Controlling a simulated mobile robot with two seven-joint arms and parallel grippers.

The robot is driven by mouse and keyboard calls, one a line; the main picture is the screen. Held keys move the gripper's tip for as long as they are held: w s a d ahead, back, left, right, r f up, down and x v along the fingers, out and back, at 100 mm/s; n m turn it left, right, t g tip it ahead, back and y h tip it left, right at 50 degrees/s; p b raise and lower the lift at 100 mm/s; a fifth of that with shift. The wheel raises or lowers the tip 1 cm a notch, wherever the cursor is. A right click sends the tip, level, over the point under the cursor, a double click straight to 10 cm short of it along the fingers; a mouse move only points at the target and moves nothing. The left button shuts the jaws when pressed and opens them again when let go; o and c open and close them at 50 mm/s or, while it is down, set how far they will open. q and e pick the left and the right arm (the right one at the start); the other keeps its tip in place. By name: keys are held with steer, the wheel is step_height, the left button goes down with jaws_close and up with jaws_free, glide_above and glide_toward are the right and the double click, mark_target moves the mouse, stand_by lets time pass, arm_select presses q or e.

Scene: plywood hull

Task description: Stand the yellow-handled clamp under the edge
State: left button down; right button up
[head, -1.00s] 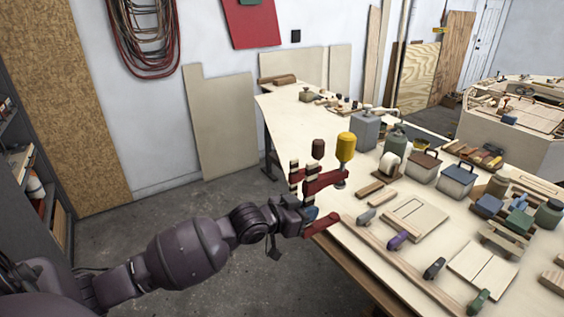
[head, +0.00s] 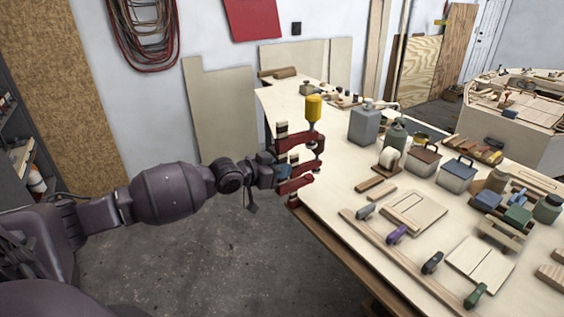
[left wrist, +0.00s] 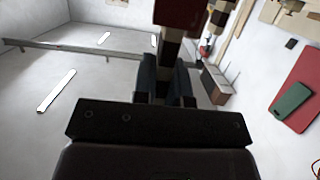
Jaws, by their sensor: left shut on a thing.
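The yellow-handled clamp (head: 314,108) is upright in my left gripper (head: 274,171), handle on top. It has red jaws and a bar banded dark and cream. My left gripper is shut on the bar, at the table's left edge. In the head view the clamp overlaps the edge of the worktable (head: 340,188); whether its lower jaw is beneath the top I cannot tell. The left wrist view shows the banded bar (left wrist: 168,52) between my fingers and a red jaw above. My right gripper is not in view.
Clamps with purple (head: 397,234), black and green handles lie along a wooden strip on the table. A grey canister (head: 363,127), toolboxes and jars stand farther back. Open floor (head: 230,255) lies left of the table.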

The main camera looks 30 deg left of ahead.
mark_target(282, 195)
arm_select(q)
step_height(282, 195, down, 9)
steer(key=b, duration=0.6)
steer(key=shift+f, duration=0.1)
step_height(282, 195, down, 7)
steer(key=b, duration=0.4)
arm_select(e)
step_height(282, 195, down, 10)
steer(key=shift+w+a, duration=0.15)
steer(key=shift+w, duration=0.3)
arm_select(q)
steer(key=shift+w+d+f, duration=0.1)
steer(key=shift+w, duration=0.15)
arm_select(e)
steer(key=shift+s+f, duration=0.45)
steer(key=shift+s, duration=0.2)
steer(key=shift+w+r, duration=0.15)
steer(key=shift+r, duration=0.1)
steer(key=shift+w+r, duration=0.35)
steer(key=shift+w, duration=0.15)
